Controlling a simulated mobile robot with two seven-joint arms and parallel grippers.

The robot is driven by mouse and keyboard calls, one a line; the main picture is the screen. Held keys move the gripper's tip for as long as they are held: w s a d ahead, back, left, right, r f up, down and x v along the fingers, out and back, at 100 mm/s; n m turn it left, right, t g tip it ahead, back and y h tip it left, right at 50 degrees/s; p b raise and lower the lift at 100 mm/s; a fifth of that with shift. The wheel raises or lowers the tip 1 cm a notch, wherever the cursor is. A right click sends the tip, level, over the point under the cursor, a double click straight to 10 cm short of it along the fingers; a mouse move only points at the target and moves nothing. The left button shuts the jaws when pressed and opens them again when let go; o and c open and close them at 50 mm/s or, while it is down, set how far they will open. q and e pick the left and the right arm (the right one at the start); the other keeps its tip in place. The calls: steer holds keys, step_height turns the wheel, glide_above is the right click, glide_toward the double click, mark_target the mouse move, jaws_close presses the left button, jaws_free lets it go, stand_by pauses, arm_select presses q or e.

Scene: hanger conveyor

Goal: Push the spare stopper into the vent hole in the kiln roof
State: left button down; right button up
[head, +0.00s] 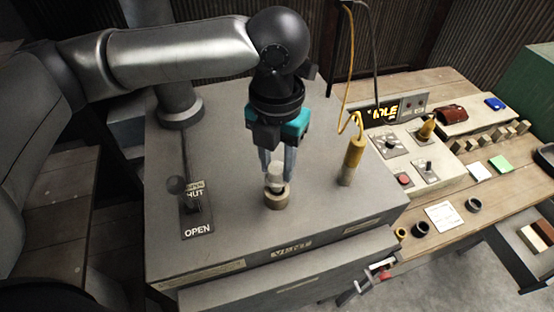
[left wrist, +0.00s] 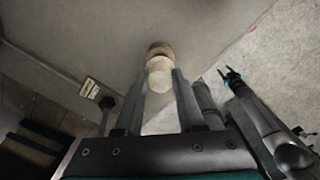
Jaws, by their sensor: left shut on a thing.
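The kiln roof (head: 225,150) is a broad grey flat top. A short tan collar (head: 277,201) with a dark opening stands on it, at the vent hole. My left gripper (head: 276,165) points down over the collar, shut on the pale stopper (head: 275,179). The stopper is upright at the collar's mouth; I cannot tell how deep it sits. In the left wrist view the stopper (left wrist: 160,75) is between the two fingers, with the collar (left wrist: 159,49) just beyond it. My right gripper (left wrist: 230,74) shows only in the left wrist view, away to the right, its fingers apart.
A yellow cylinder (head: 354,159) with a cable stands on the roof to the right. A lever plate (head: 197,212) marked OPEN lies to the left. A control box (head: 410,155) and a wooden bench (head: 470,215) with small items are at the right. The roof's front is clear.

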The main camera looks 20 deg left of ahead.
mark_target(277, 167)
arm_select(q)
steer(key=shift+f+b, duration=0.45)
steer(key=shift+f, duration=1.2)
stand_by(1.1)
steer(key=c, duration=0.8)
jaws_free()
steer(key=shift+o, duration=0.6)
steer(key=o, duration=0.5)
step_height(277, 167, up, 15)
steer(key=shift+r, duration=0.15)
